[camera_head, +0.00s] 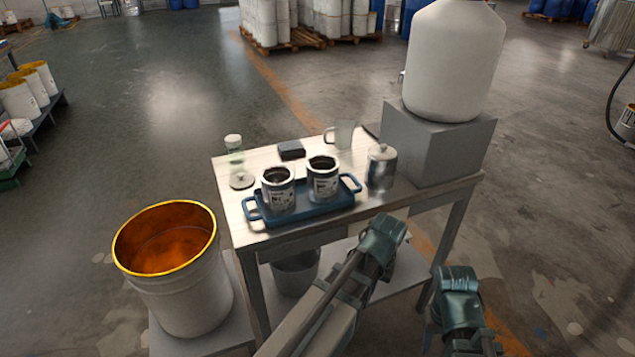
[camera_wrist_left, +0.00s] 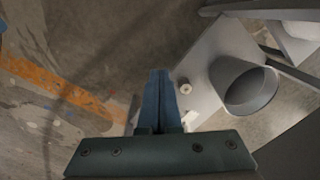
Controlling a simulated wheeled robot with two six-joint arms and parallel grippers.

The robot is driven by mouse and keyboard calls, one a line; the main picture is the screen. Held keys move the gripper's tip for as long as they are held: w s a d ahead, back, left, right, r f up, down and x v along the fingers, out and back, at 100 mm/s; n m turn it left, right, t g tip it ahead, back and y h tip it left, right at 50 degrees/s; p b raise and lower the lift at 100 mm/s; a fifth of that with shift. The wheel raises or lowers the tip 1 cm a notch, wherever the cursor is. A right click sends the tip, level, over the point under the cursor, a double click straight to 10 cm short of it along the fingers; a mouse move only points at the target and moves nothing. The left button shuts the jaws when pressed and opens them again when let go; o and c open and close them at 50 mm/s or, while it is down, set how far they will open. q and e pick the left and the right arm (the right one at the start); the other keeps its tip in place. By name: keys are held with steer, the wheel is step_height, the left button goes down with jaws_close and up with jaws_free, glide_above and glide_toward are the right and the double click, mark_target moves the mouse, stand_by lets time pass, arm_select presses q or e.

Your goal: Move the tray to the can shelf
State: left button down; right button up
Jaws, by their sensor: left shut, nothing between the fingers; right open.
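The blue tray (camera_head: 316,207) lies on the wooden-topped table near its front edge, with a raised handle at each end. Two open labelled cans stand on it, a left can (camera_head: 278,190) and a right can (camera_head: 323,180). My left gripper (camera_wrist_left: 158,90) is shut and empty in the left wrist view; its fingertips are not clear in the head view, where my left arm reaches toward the table's front. My right gripper (camera_head: 463,340) is open and low at the bottom right, clear of the table and tray. A shelf with white cans (camera_head: 22,98) stands at the far left.
On the table are a lidded metal can (camera_head: 381,166), a mug (camera_head: 344,134), a dark block (camera_head: 291,150), a bottle (camera_head: 234,145) and a grey box (camera_head: 437,145) under a large white container (camera_head: 455,60). A bucket (camera_head: 175,265) stands front left. Open floor lies left.

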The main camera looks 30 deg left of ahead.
arm_select(q)
steer(key=w+a+r+n+p, duration=0.3)
steer(key=a+r+p, duration=0.3)
steer(key=r+p, duration=0.45)
steer(key=w+a+r+n+p, duration=0.2)
steer(key=w+a+r+p, duration=0.25)
steer(key=r+p, duration=0.6)
step_height(320, 180, up, 16)
steer(key=n+h+p, duration=0.1)
steer(key=n+p, duration=0.4)
steer(key=p, duration=0.9)
glide_above(305, 204)
steer(key=shift+w+a+b, duration=0.15)
steer(key=shift+w+b, duration=0.05)
steer(key=shift+b, duration=0.1)
steer(key=shift+f, duration=0.25)
step_height(305, 204, down, 20)
steer(key=b, duration=2)
steer(key=shift+r, duration=0.1)
steer(key=shift+s+f+m+b, duration=0.15)
steer(key=shift+f+m+b, duration=0.15)
steer(key=shift+b, duration=0.1)
steer(key=s+d, duration=0.2)
steer(key=d, duration=0.1)
steer(key=shift+s+r+p, duration=0.2)
steer(key=shift+r+p, duration=0.2)
